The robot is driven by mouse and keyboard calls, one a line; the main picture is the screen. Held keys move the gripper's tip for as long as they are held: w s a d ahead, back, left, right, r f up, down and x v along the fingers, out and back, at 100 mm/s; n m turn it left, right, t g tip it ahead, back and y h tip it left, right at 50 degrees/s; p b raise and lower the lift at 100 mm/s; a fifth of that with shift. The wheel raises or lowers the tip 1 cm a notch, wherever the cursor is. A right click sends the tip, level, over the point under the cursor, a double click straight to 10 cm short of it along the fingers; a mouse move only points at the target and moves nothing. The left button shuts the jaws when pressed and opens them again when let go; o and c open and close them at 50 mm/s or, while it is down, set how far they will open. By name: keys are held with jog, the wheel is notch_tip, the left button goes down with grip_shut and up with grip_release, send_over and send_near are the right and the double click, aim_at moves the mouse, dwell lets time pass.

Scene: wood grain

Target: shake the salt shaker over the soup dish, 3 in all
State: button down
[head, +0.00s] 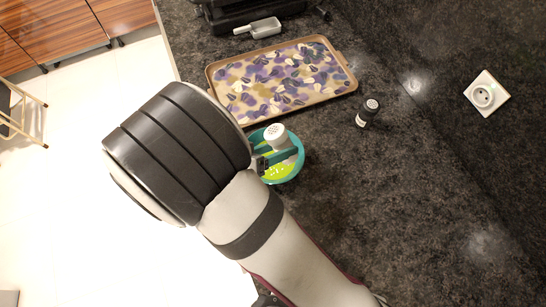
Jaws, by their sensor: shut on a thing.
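A white salt shaker (275,131) with a perforated top shows just beyond my arm. My gripper (272,157), mostly hidden by my own arm, is shut on it. The shaker is over or at the back part of the soup dish (298,165), a teal bowl with yellow-green contents. The shaker's holed top faces the camera, so it looks roughly upright. The left part of the dish is hidden by my arm. I cannot tell the exact height of the shaker above the dish.
A tray (351,84) with a purple and cream pattern lies behind the dish. A scoop (262,28) lies at the back by a black appliance (232,14). A wall socket (486,94) is at right. The counter's right front is clear.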

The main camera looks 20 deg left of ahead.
aim_at(267, 138)
jog(key=shift+w+a+m+y, duration=0.1)
jog(key=shift+a+m+y, duration=0.4)
jog(key=shift+m+y, duration=0.4)
jog(key=shift+w+a+r+m+y, duration=0.1)
jog(key=shift+a+r+m+y, duration=0.1)
jog(key=shift+r+y, duration=0.3)
jog(key=shift+s+a+r+m+y, duration=0.1)
jog(key=shift+a+r+m+y, duration=0.1)
jog(key=shift+r, duration=0.5)
jog(key=shift+w+a+r+m+y, duration=0.1)
jog(key=shift+a+r+m+y, duration=0.15)
jog(key=shift+r, duration=0.35)
jog(key=shift+d, duration=0.1)
